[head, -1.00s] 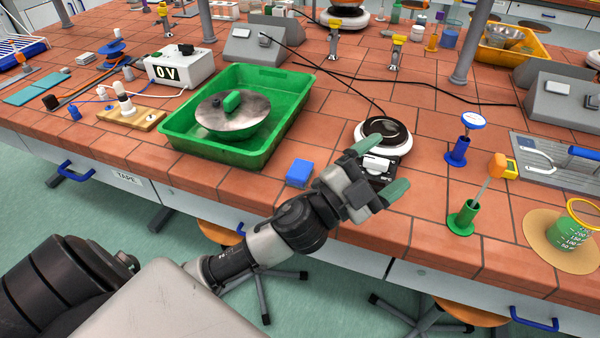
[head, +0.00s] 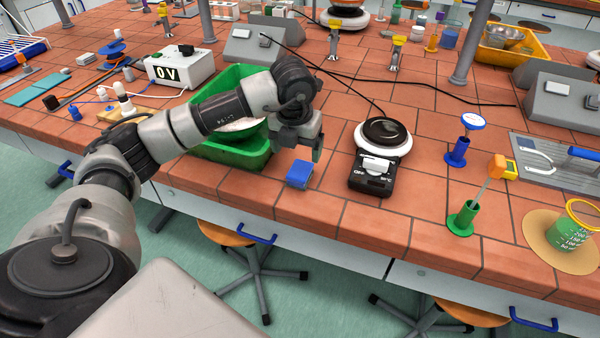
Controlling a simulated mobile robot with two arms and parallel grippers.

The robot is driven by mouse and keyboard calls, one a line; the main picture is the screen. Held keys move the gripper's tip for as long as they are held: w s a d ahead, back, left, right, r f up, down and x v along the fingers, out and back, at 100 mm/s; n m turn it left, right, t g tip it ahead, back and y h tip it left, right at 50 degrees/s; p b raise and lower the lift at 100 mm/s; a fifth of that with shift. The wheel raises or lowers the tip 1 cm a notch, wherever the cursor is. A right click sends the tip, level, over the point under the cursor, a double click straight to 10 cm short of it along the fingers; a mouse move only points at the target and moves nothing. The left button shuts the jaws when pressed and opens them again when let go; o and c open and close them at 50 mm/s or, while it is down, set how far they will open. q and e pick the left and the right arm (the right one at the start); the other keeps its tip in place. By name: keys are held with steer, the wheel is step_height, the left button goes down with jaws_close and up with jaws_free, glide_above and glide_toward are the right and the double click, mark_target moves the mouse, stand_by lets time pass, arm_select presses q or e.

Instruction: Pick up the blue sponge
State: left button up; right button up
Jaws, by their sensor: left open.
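The blue sponge (head: 299,175) is a small blue block lying on the tiled bench near its front edge, right of the green tray. I cannot tell whether a finger touches the sponge. My right gripper does not show.
A green tray (head: 235,148) stands left of the sponge, partly hidden by my left arm. A black and white hotplate (head: 371,175) stands to the right. A green cylinder stand (head: 462,222) is farther right. Bare tiles lie between sponge and hotplate.

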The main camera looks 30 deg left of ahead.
mark_target(300, 168)
arm_select(q)
steer(key=f, duration=0.3)
steer(key=shift+w+f, duration=0.2)
steer(key=shift+w, duration=0.05)
steer(key=shift+w+a+f+p, duration=0.1)
steer(key=shift+w+f+p, duration=0.1)
steer(key=shift+f+p, duration=0.35)
steer(key=f, duration=0.2)
steer(key=w+f, duration=0.1)
steer(key=f, duration=0.1)
steer(key=shift+a+f+p, duration=0.1)
steer(key=shift+a+p, duration=0.05)
steer(key=shift+p, duration=0.25)
steer(key=c, duration=1)
steer(key=shift+r, duration=0.65)
steer(key=r, duration=0.1)
steer(key=r+b, duration=0.1)
steer(key=w+d+r, duration=0.1)
steer(key=shift+d+r+b, duration=0.1)
steer(key=shift+r+b, duration=0.15)
steer(key=shift+b, duration=0.1)
steer(key=w+d+r+b, duration=0.2)
steer(key=w+d+r, duration=0.4)
steer(key=d, duration=0.2)
steer(key=shift+r, duration=0.15)
